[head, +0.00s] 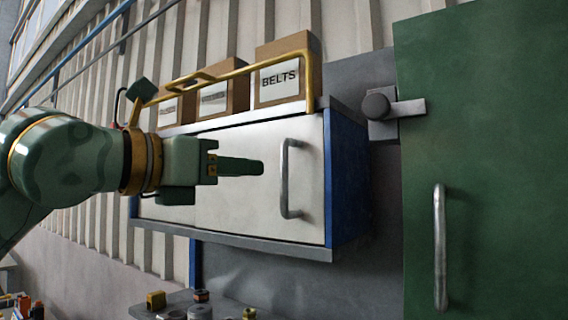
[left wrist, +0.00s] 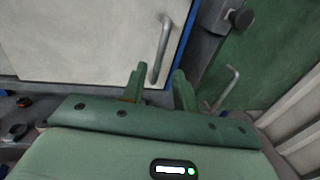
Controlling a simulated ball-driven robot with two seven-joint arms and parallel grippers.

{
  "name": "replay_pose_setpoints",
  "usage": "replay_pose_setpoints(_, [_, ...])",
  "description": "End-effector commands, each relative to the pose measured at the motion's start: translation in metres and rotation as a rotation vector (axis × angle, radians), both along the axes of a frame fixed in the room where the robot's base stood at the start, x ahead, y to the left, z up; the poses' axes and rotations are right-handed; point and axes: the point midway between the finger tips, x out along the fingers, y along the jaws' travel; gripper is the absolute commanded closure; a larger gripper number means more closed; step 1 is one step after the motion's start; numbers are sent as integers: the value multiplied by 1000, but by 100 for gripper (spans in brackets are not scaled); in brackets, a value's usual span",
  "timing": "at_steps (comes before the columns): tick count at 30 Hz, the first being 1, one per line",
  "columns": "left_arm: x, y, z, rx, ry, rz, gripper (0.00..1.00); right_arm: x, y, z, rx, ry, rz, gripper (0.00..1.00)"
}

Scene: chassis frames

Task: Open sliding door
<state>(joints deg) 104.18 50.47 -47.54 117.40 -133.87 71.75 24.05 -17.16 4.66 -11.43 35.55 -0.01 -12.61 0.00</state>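A wall cabinet with a white sliding door (head: 235,205) and a blue side hangs in the middle of the head view. A silver bar handle (head: 287,180) stands upright near the door's right edge. My left gripper (head: 260,168) is in front of the door, its fingers pointing right toward the handle with a visible gap. In the left wrist view the gripper (left wrist: 160,71) has its two fingers apart, with nothing held. The handle (left wrist: 161,50) shows ahead, in line with the gap between the fingers. My right gripper is not in view.
Boxes, one a BELTS box (head: 278,84), stand on the cabinet top behind a yellow rail (head: 230,72). A green door (head: 490,150) with its own handle (head: 440,245) and a latch (head: 390,107) are at right. A bench (head: 150,305) with small parts lies below.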

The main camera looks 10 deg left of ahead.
Motion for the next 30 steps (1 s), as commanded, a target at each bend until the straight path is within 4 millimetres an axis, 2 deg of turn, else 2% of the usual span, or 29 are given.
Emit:
replay_pose_setpoints(6, [44, -30, 3, 0, 2, -2, 70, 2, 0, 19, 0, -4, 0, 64])
replay_pose_setpoints(12, [69, -46, 2, 0, 1, -2, 70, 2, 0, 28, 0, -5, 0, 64])
replay_pose_setpoints(24, [77, -51, -1, 0, 0, -1, 70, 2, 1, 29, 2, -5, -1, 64])
replay_pose_setpoints(27, [77, -51, 0, 1, -1, -2, 98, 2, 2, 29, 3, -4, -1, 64])
replay_pose_setpoints(30, [77, -51, 0, 1, -1, -2, 100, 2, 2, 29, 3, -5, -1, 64])
